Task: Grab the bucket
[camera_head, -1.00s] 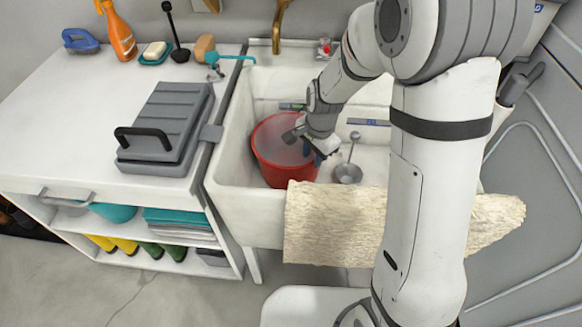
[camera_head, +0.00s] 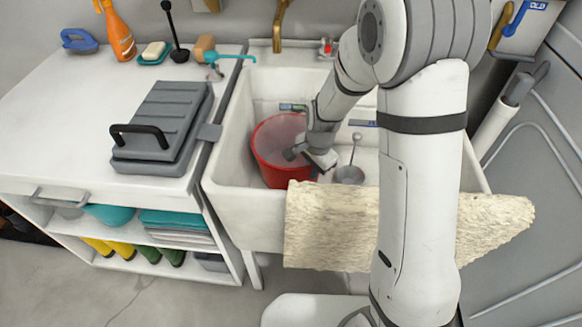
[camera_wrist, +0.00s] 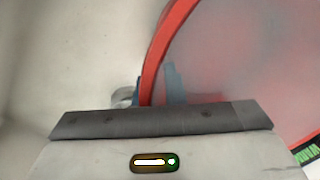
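The red bucket (camera_head: 272,172) stands upright in the white sink, its inside pale and hazy. In the head view my gripper (camera_head: 312,172) is low at the bucket's right side, its fingertips mostly hidden by the wrist. In the wrist view the bucket's red rim (camera_wrist: 158,55) runs down between two blue fingertips (camera_wrist: 155,90). One finger is outside the wall, close against it. The other is inside, with a narrow gap to the rim. The gripper looks open around the rim. The lower finger parts are hidden by the gripper body.
A metal ladle (camera_head: 349,174) stands in the sink just right of my gripper. A cream towel (camera_head: 325,225) hangs over the sink's front edge. The brass faucet (camera_head: 280,25) rises behind. A grey case (camera_head: 165,125) lies on the left counter.

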